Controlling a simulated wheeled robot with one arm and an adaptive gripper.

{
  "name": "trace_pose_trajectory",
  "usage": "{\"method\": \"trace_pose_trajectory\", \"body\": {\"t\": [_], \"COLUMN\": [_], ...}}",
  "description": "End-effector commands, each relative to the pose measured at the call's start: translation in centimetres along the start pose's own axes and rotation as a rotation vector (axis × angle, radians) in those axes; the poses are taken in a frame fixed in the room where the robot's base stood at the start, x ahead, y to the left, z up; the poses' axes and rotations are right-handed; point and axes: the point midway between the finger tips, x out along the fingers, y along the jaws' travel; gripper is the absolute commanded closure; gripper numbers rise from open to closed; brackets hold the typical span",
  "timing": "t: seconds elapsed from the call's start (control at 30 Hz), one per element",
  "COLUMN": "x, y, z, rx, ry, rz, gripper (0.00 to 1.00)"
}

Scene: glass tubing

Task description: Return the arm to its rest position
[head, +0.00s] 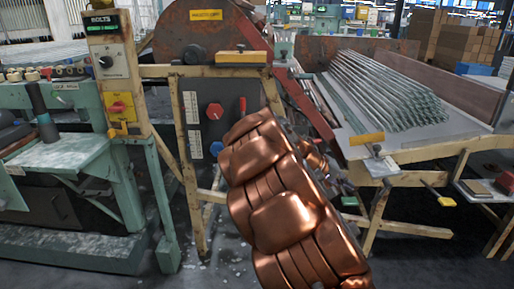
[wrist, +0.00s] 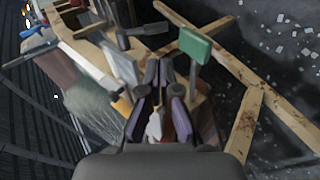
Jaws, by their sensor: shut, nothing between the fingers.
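My arm, in copper-coloured links, rises through the middle of the head view and hides part of the machine behind it. My gripper shows in the wrist view (wrist: 162,115) at the lower middle, with its dark fingers close together and nothing seen held between them. In the head view the gripper is hidden or too small to make out. The wrist view looks down past the fingers at a wooden frame and a dark floor.
A sloped table (head: 440,148) with a stack of glass tubes (head: 385,90) stands at the right. A green machine (head: 75,160) is at the left. A yellow-framed control panel (head: 203,120) stands behind my arm.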

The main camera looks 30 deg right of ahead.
Motion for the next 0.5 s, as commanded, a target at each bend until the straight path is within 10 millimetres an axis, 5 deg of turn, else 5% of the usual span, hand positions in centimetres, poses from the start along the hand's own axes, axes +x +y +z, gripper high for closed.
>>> {"method": "trace_pose_trajectory", "body": {"t": [0.27, 0.5], "x": [-1.4, -7.7], "y": [1.1, 4.9], "z": [0.5, 3.7], "rx": [0.004, 0.016], "ry": [-0.004, -0.031], "rz": [-0.012, -0.098], "gripper": [1.00, 1.00]}}
